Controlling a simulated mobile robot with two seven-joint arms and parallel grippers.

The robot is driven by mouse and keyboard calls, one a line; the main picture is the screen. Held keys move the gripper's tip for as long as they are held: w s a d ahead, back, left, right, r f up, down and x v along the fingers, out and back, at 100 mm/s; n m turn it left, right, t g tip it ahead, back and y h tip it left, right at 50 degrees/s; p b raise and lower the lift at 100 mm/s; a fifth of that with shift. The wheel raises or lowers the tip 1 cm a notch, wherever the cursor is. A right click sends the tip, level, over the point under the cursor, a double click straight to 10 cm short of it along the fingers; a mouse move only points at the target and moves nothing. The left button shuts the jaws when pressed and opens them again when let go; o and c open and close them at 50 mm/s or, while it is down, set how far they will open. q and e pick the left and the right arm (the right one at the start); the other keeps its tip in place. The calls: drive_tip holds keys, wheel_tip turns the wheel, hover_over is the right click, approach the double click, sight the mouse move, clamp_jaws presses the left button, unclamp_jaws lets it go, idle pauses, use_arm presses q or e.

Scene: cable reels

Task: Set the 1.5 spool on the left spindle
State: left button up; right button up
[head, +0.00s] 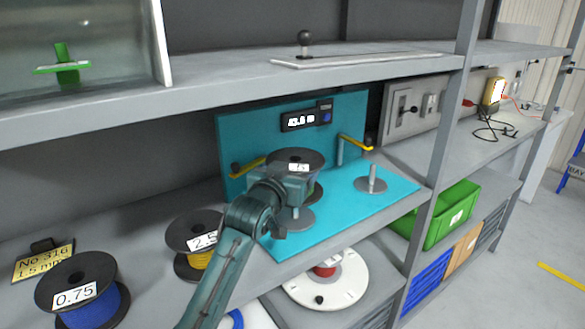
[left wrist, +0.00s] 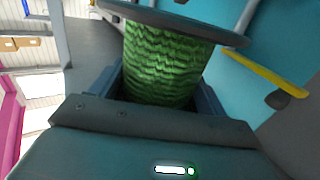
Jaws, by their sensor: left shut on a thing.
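The 1.5 spool (head: 296,157) has black flanges and green wire. Its label is partly readable as ".5" in the head view. My left gripper (head: 292,187) is shut on it, and the green winding (left wrist: 162,68) sits between the fingers in the left wrist view. The spool is upright, above the left spindle's grey base disc (head: 297,221) on the teal stand. The left spindle's post is mostly hidden by my gripper, so I cannot tell whether the spool touches it. The right spindle (head: 371,180) is bare. My right gripper is not in view.
Yellow arms (head: 354,141) stick out from the teal stand (head: 400,190) near the spool. The 2.5 spool (head: 195,240) and the 0.75 spool (head: 78,293) stand on the shelf to the left. An upper shelf (head: 230,85) runs above. A green bin (head: 450,215) is at lower right.

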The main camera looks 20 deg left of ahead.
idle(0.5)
use_arm(q)
drive_tip(key=shift+f, duration=0.6)
drive_tip(key=shift+f, duration=0.1)
drive_tip(key=shift+f+b, duration=0.9)
drive_tip(key=shift+f, duration=0.4)
drive_tip(key=shift+f, duration=0.2)
